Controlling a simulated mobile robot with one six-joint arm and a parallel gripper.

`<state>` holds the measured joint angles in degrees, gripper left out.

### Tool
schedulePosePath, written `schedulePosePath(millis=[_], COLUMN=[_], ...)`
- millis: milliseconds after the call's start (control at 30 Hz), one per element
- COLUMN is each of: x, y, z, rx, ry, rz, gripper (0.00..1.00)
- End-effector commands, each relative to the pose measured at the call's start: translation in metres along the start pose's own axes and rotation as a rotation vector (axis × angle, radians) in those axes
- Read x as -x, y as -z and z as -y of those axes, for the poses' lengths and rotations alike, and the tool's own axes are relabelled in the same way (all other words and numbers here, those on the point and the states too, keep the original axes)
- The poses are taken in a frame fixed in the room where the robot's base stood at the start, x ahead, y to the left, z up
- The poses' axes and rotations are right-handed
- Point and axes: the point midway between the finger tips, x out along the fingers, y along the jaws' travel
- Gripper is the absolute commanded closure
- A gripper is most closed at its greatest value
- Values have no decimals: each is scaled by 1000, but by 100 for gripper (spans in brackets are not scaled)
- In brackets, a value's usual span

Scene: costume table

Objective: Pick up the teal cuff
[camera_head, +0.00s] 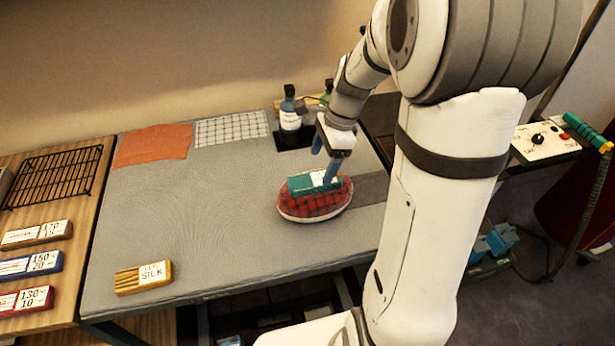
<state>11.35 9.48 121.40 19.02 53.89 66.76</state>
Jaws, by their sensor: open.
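The teal cuff (304,186) is a small teal block-like piece with a white patch on its top. It lies on a red plaid oval cushion (312,205) with a pale rim, on the right part of the grey table. My gripper (324,164) points down at the cuff with its blue fingers apart. One finger reaches down at the cuff's right end, and the other is higher at the back left. I cannot tell whether either finger touches the cuff. My arm comes in from the right and hides the table's right edge.
A yellow SILK block (143,277) lies at the front left of the grey table (200,220). Orange cloth (153,145) and checked cloth (231,129) lie at the back. A wire rack (55,177) lies left. The table's middle is clear.

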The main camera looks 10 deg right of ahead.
Motion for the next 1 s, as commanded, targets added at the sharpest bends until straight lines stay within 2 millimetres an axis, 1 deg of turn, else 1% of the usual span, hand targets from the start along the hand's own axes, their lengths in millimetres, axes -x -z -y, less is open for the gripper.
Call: schedulePosePath(millis=[233, 333, 433, 633, 1000], x=[-36, -47, -52, -52, -52], y=[2, 2, 2, 2, 3], z=[0, 0, 0, 1, 1], rx=[1, 3, 2, 2, 2], ry=[-4, -3, 0, 1, 1], rz=[0, -1, -2, -2, -2], gripper=[22, 22, 22, 22, 52])
